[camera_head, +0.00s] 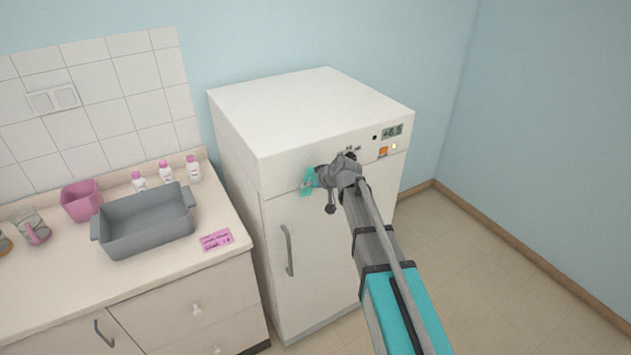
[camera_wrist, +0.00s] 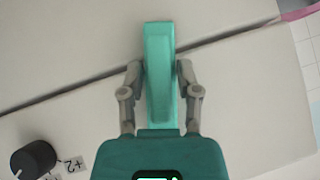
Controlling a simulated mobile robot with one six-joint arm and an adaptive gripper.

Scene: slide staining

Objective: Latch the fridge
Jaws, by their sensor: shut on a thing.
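The white fridge (camera_head: 290,135) stands against the wall, and its door (camera_head: 320,250) with a grey handle (camera_head: 289,250) looks closed. The teal latch (camera_head: 307,182) is on the fridge front at the seam between the door and the upper panel. In the wrist view the latch (camera_wrist: 158,50) is a long bar that crosses the dark seam at an angle. My gripper (camera_head: 321,179) is at the latch, and in the wrist view its two fingers (camera_wrist: 160,72) are shut on the bar from both sides. The arm hides part of the upper panel and door.
A dark knob (camera_wrist: 33,159) marked +2 is near my gripper in the wrist view. The panel has a display (camera_head: 392,131) and an orange switch (camera_head: 383,152). Left is a counter (camera_head: 160,270) with a grey basin (camera_head: 150,238), pink cup (camera_head: 80,202) and bottles. Floor at right is clear.

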